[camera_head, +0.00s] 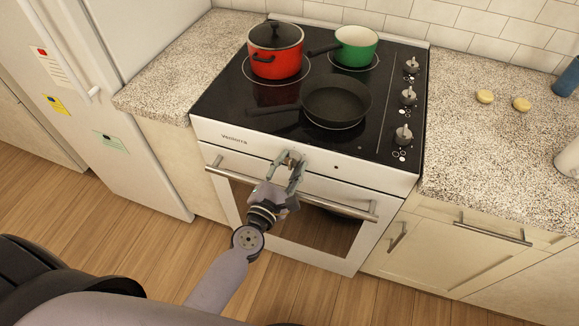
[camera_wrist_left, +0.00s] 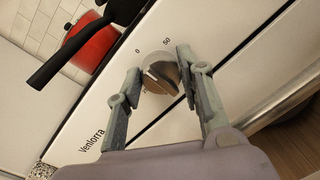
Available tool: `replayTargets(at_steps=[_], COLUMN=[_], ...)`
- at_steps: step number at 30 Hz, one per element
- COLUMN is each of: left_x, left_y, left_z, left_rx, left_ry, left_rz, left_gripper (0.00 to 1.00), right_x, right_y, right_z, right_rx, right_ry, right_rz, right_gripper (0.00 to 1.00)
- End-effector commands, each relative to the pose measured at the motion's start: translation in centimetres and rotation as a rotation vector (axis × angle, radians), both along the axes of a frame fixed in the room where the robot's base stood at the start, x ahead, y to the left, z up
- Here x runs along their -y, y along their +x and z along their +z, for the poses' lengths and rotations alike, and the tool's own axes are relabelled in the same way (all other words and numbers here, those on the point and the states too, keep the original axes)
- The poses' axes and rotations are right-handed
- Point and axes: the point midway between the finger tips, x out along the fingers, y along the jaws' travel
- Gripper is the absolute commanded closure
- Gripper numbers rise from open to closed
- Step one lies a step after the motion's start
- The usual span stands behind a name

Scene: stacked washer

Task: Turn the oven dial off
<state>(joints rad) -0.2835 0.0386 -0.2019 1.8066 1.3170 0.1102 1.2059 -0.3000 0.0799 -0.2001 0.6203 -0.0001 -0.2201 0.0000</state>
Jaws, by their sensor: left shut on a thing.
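The oven dial (camera_wrist_left: 160,76) is a round metal knob on the white front panel of the oven (camera_head: 345,178). It also shows in the head view (camera_head: 291,158), partly hidden by the fingers. In the wrist view a "0" is printed to its upper left and "50" to its upper right; its raised grip bar lies at a slant, and I cannot tell exactly which mark it points to. My left gripper (camera_head: 289,163) is shut on the dial, one finger on each side. My right gripper is not in view.
The oven handle (camera_head: 335,205) runs below the dial, under my left wrist. A red pot (camera_head: 275,58), a green pan (camera_head: 355,48) and a black pan (camera_head: 337,103) stand on the cooktop. Three stove knobs (camera_head: 408,96) line its right side. A fridge (camera_head: 120,120) stands at left.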

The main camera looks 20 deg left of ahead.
Motion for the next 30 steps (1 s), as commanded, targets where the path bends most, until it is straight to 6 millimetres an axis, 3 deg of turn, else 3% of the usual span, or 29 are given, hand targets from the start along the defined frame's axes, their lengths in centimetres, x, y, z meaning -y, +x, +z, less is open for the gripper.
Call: replayTargets(at_steps=[17, 18, 26, 30], left_x=[-0.06, -0.05, -0.03, -0.02], left_y=[-0.04, -0.04, -0.02, -0.01], left_z=[-0.11, -0.11, -0.07, -0.05], left_rx=[-0.003, -0.004, -0.002, -0.002], left_ry=[-0.033, -0.034, -0.032, -0.031], left_rz=[0.001, 0.001, 0.000, 0.000], left_gripper=[0.93, 0.63, 0.46, 0.45], right_x=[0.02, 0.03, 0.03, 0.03], right_y=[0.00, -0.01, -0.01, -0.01], right_z=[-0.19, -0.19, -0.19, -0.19], right_rx=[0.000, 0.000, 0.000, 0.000], right_ry=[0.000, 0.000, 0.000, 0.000], right_rz=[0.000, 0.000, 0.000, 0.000], right_gripper=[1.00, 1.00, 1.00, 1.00])
